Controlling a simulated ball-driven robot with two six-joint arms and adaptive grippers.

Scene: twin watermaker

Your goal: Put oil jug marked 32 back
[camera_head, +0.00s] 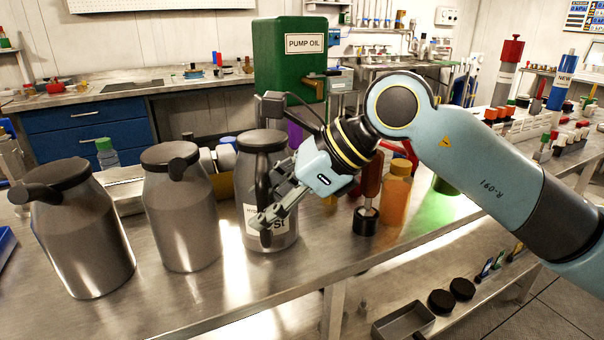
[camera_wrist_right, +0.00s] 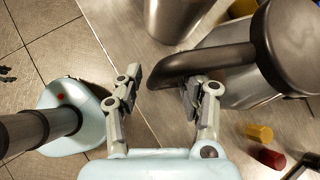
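Three grey metal jugs with dark lids and spout-like handles stand upright on the steel bench: a left jug (camera_head: 85,240), a middle jug (camera_head: 183,225) and a right jug (camera_head: 280,165). The right jug has a white label, partly hidden by my gripper; I cannot read 32 on any jug. My right gripper (camera_head: 268,205) is in front of the right jug. In the right wrist view, the dark handle (camera_wrist_right: 200,64) of a jug reaches between the open fingers of this gripper (camera_wrist_right: 160,88), with a gap to the left finger.
A green pump oil tank (camera_head: 290,75) stands behind the right jug. An orange bottle (camera_head: 396,190) and a red-handled tool (camera_head: 368,190) stand to its right. The front bench strip is clear.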

